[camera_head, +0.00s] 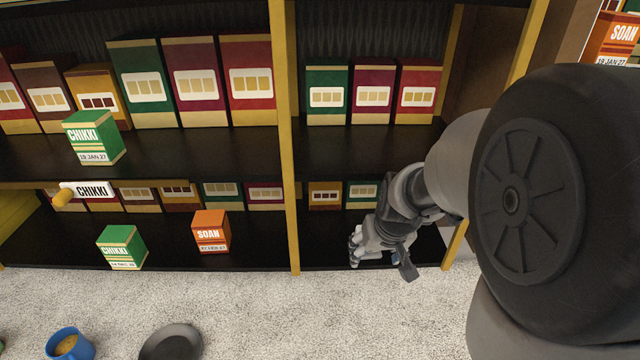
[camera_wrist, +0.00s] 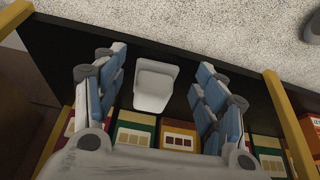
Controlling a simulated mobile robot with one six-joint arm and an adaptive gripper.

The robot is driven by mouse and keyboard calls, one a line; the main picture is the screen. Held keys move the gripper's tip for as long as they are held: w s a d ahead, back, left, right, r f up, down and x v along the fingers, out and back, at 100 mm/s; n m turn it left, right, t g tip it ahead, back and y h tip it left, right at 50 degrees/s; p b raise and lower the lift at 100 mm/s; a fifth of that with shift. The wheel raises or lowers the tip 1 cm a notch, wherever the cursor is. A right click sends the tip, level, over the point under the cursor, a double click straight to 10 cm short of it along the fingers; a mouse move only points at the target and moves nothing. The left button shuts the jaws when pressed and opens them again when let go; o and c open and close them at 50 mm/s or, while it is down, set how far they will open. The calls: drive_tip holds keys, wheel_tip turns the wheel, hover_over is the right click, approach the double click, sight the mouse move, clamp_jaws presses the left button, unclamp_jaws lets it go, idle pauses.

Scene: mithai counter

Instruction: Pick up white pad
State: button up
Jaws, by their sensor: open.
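The white pad (camera_wrist: 155,85) shows in the wrist view as a small pale block with a raised rim on the dark lower shelf. It lies between the two blue-padded fingers of my gripper (camera_wrist: 161,62), with dark shelf visible on both sides of it. I see no finger touching it. My gripper is open and empty. In the head view my gripper (camera_head: 382,258) reaches into the right bay of the lower shelf, and the pad cannot be made out there behind the fingers.
Several sweet boxes (camera_wrist: 178,138) stand at the back of this shelf. A yellow upright (camera_head: 291,230) bounds the bay on the left. An orange SOAN box (camera_head: 211,232) and a green CHIKKI box (camera_head: 121,248) stand in the left bay. The upper shelf (camera_head: 350,150) is overhead.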

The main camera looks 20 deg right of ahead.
drive_tip(key=w, duration=0.2)
drive_tip(key=w+d+p, duration=0.1)
drive_tip(key=w, duration=0.2)
drive_tip(key=shift+f, duration=0.55)
drive_tip(key=c, duration=1.2)
drive_tip(key=shift+o, duration=0.2)
drive_tip(key=shift+r, duration=0.25)
